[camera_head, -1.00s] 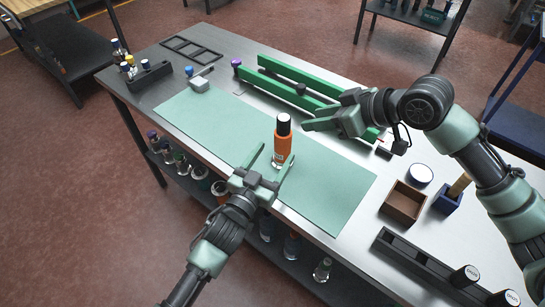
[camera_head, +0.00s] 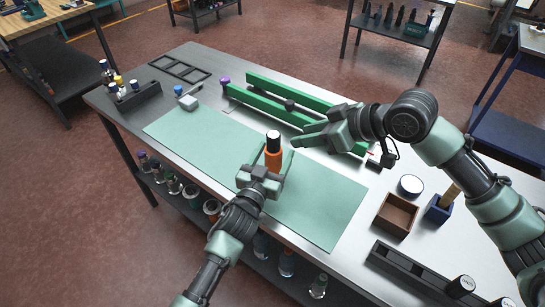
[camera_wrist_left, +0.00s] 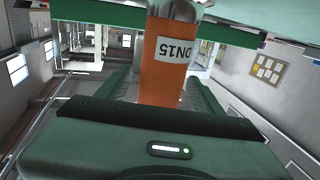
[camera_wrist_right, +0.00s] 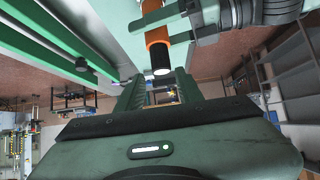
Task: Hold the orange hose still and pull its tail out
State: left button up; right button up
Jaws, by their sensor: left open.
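The orange hose (camera_head: 273,157) stands upright on the pale green mat (camera_head: 318,205), with a black upper end and white top (camera_head: 273,136). It carries a white DN15 label (camera_wrist_left: 174,51) in the left wrist view. My left gripper (camera_head: 268,162) is open, its fingers on either side of the hose's orange body. My right gripper (camera_head: 306,133) is open and empty, to the right of the hose and a little higher. In the right wrist view the hose (camera_wrist_right: 157,42) is ahead of its fingers, and my left gripper is beside it. The hose's foot is hidden in the head view.
Long green rails (camera_head: 268,105) lie behind the mat. A dark bottle rack (camera_head: 138,97) stands at the far left. A brown open box (camera_head: 396,216), a blue holder (camera_head: 439,209) and a black slotted rack (camera_head: 415,270) stand at the right.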

aim_at(273, 134)
pick_arm(q)
grip_shut()
pick_arm(e)
jog(key=o, duration=0.5)
jog(key=shift+w, duration=0.15)
jog(key=w+a+n+g+h, duration=0.1)
jog(key=w, duration=0.1)
jog(key=w+a+n+g+h, duration=0.1)
jog(key=a, duration=0.1)
jog(key=w+a+n+g+h, duration=0.1)
jog(key=w+a, duration=0.1)
jog(key=shift+w+a+f, duration=0.2)
jog(key=shift+w+f, duration=0.1)
jog(key=shift+f, duration=0.1)
jog(key=shift+w+a+r+n+g+h, duration=0.3)
jog(key=shift+a+r+n+g+h, duration=0.6)
jog(key=shift+h, duration=0.1)
notch_tip(273, 134, up, 5)
jog(key=s+n+g+h, duration=0.1)
jog(key=n+h, duration=0.1)
jog(key=h, duration=0.1)
jog(key=f, duration=1.2)
jog(key=shift+a, duration=0.2)
grip_shut()
